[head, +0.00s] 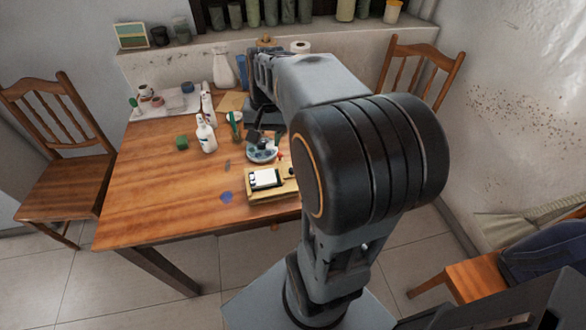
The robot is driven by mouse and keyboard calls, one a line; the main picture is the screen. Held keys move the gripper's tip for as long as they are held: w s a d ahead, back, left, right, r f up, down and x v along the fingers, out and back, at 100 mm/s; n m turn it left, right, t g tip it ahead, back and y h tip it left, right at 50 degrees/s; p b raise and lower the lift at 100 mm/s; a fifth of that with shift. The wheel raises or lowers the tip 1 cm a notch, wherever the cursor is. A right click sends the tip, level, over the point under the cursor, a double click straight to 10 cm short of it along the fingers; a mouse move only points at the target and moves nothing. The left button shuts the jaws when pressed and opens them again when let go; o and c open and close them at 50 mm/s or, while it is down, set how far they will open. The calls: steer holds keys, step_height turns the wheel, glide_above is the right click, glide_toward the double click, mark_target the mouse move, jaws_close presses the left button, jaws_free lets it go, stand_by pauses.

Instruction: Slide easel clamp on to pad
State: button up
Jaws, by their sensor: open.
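A small wooden box-like stand, which looks like the easel (271,196), lies near the table's right front part. A white pad (264,178) with a dark edge lies on it. The clamp is too small to make out for certain. My gripper (259,142) is open, just behind the pad and over a round paint-stained dish. It is apart from the pad in the picture, and its height above the table is hard to tell. My arm hides the right part of the table and perhaps part of the easel.
The wooden table (155,205) is clear at its front left. The dish (262,154), a white bottle (206,136), a green block (182,142) and a blue patch (226,197) are near the easel. Chairs stand at left (60,150) and back right (420,70).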

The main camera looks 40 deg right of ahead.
steer(key=w+d+f+m+g+y+b, duration=0.1)
steer(key=d+f+m+y, duration=0.15)
steer(key=d, duration=0.35)
steer(key=w+d+f+m+g+y+b, duration=0.1)
steer(key=d+f+m, duration=0.1)
steer(key=d+m, duration=0.35)
steer(key=n+b, duration=0.2)
glide_toward(287, 173)
steer(key=f, duration=0.1)
steer(key=s+a+f, duration=0.1)
steer(key=f, duration=0.1)
steer(key=s+a+f, duration=0.1)
steer(key=shift+s+a+f, duration=0.1)
steer(key=shift+s+f, duration=0.15)
steer(key=shift+f, duration=0.1)
steer(key=shift+a+f+m, duration=0.2)
steer(key=shift+f+m, duration=0.1)
steer(key=shift+f, duration=0.2)
steer(key=shift+t+h, duration=0.25)
steer(key=shift+t, duration=0.05)
jaws_close()
